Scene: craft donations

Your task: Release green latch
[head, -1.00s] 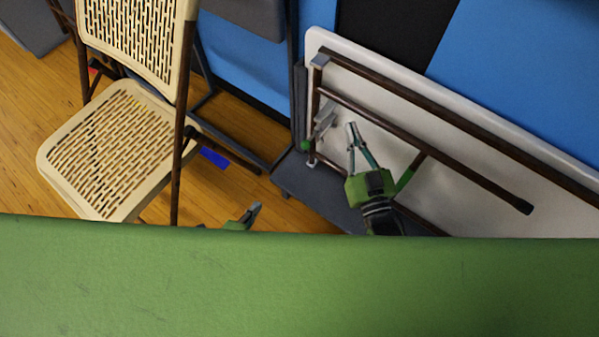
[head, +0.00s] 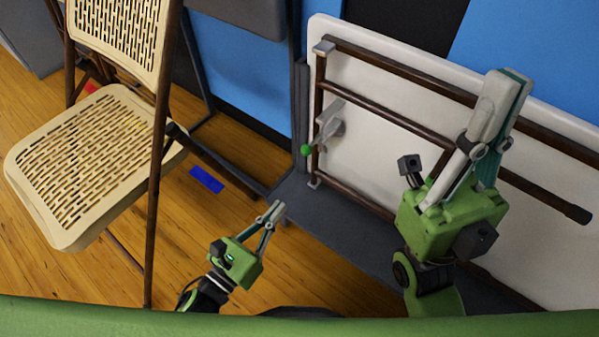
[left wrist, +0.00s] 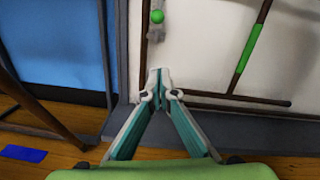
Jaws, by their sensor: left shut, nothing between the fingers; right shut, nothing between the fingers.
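The green latch knob (head: 306,150) sits at the end of a grey metal bracket (head: 329,127) on the brown leg frame of a folded white table (head: 370,90). The knob also shows at the top of the left wrist view (left wrist: 157,16). My left gripper (head: 278,208) is shut and empty, below and left of the knob and apart from it. Its closed tips show in the left wrist view (left wrist: 158,76), below the knob. My right gripper (head: 509,82) is shut and empty, in front of the table, well to the right of the latch.
A beige folding chair (head: 85,150) stands at the left on the wooden floor. The folded table rests on a dark grey cart base (head: 295,200). Blue tape (head: 207,180) lies on the floor. A green surface (head: 60,318) crosses the bottom of the head view.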

